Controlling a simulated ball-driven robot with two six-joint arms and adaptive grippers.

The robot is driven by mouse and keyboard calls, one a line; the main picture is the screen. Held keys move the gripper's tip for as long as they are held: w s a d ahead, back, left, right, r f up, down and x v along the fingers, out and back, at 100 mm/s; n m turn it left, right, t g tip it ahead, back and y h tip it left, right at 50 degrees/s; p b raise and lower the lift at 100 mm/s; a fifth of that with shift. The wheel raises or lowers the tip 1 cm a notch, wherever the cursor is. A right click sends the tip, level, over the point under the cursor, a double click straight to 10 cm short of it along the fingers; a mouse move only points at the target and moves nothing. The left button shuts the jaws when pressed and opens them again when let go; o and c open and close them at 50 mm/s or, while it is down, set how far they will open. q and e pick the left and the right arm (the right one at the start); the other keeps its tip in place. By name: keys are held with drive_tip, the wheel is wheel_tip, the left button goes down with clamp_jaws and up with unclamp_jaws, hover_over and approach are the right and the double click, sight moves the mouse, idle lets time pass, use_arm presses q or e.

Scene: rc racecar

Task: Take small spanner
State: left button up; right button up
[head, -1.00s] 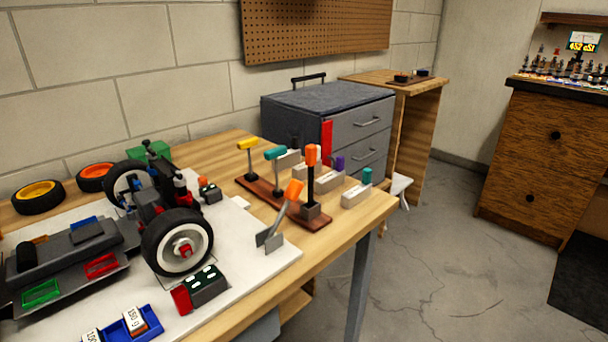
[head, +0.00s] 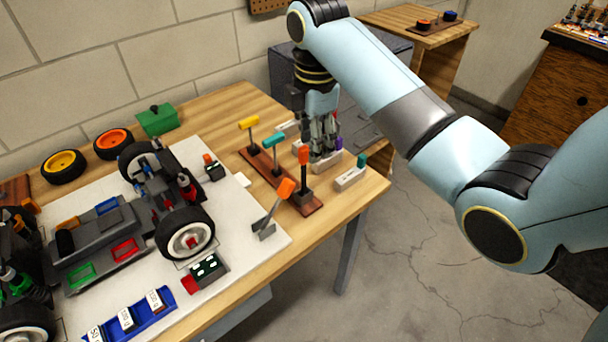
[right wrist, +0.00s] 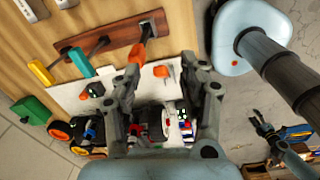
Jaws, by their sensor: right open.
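I cannot tell which tool is the small spanner. A brown rack (head: 262,166) holds upright tools with yellow (head: 249,122), teal (head: 272,140) and orange (head: 303,156) heads. Behind it stand several light blocks; one with a teal top (head: 350,178) is at the right, and one with a purple top is partly hidden. My right gripper (head: 324,150) points down over these blocks, behind the orange-headed tool, open and apparently empty. In the right wrist view, its spread fingers (right wrist: 162,68) show with the rack (right wrist: 105,47) beyond.
A white board (head: 245,245) carries the part-built car (head: 110,225) and a leaning orange-tipped lever (head: 275,208). Loose wheels (head: 113,143) and a green box (head: 157,120) lie behind. A grey drawer cabinet (head: 380,50) stands close behind my right arm.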

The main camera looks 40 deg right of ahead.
sight(304, 162)
drive_tip(key=w+r+n, duration=0.2)
drive_tip(key=w, duration=0.1)
drive_tip(key=shift+w+d+f+n+g, duration=0.1)
drive_tip(key=shift+w+f+n+g, duration=0.05)
drive_tip(key=shift+f+n+g, duration=0.15)
wheel_tip(304, 162, down, 10)
clamp_jaws()
idle(0.4)
